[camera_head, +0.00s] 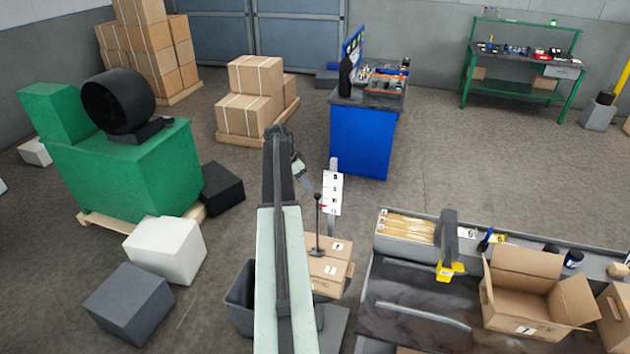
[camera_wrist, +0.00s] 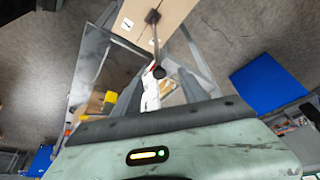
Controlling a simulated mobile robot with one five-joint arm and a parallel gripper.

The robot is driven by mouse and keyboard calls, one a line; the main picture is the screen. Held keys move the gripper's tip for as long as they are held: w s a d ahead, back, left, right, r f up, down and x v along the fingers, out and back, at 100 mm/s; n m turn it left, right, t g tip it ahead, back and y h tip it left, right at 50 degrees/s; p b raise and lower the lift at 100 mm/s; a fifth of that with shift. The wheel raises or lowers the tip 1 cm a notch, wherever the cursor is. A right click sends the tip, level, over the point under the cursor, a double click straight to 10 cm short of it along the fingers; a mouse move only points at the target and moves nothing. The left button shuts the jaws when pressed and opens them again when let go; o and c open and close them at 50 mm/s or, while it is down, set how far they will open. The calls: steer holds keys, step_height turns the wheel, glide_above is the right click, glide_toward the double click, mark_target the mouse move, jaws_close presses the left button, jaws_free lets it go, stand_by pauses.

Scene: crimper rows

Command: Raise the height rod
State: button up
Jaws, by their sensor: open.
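The height rod (camera_head: 317,222) is a thin dark rod with a round black knob on top. It stands upright in front of a white numbered scale (camera_head: 334,193) with a red mark. In the wrist view the rod (camera_wrist: 156,42) runs from a dark foot near a cardboard box to its knob, near the picture's middle. The scale (camera_wrist: 150,95) shows beside the knob, partly hidden by my gripper's body. My gripper (camera_head: 308,184) is open and empty, just up and left of the knob in the head view. I cannot tell its exact distance from the knob.
Cardboard boxes (camera_head: 328,268) lie around the rod's foot. A dark bin (camera_head: 241,298) stands left of them. A workbench (camera_head: 376,325) with an open carton (camera_head: 525,290) is at right. A blue cabinet (camera_head: 360,142) stands behind. Floor between the cabinet and the green machine (camera_head: 125,165) is partly clear.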

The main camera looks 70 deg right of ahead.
mark_target(317, 195)
steer(key=shift+m, duration=0.3)
steer(key=s+d+f+b, duration=0.1)
steer(key=f+b, duration=0.1)
steer(key=s+d+f+b, duration=0.1)
steer(key=f+b, duration=0.1)
steer(key=b, duration=0.1)
steer(key=s+d+f+b, duration=0.1)
steer(key=f+b, duration=0.1)
steer(key=f, duration=0.1)
steer(key=shift+s+d+b, duration=0.3)
steer(key=shift+s, duration=0.1)
steer(key=shift+r, duration=0.1)
steer(key=shift+c, duration=0.2)
jaws_close()
stand_by(0.5)
